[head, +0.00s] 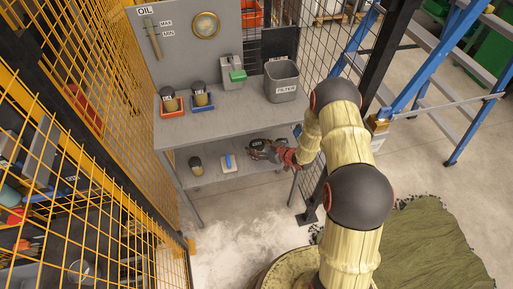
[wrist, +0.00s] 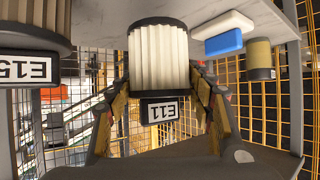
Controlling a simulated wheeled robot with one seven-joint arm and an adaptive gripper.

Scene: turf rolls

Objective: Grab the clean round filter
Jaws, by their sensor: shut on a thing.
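My gripper (head: 268,151) reaches in over the lower shelf of the grey bench, at its right end. In the wrist view, which looks upside down, my gripper (wrist: 161,85) has a finger on each side of a round filter (wrist: 158,58) and is shut on it. This filter has clean white pleats, dark end bands and an E11 label. In the head view my gripper mostly hides it. A browner, dirtier round filter (wrist: 32,22) labelled E15 stands close beside it. I cannot tell whether the held filter still touches the shelf.
A blue and white block (head: 229,162) and a tan round filter (head: 196,166) stand farther left on the lower shelf (head: 215,177). On the bench top (head: 222,112) are a red tray (head: 173,112), a blue tray (head: 201,108) and a grey bin (head: 282,90). Yellow mesh fencing (head: 95,130) borders the left.

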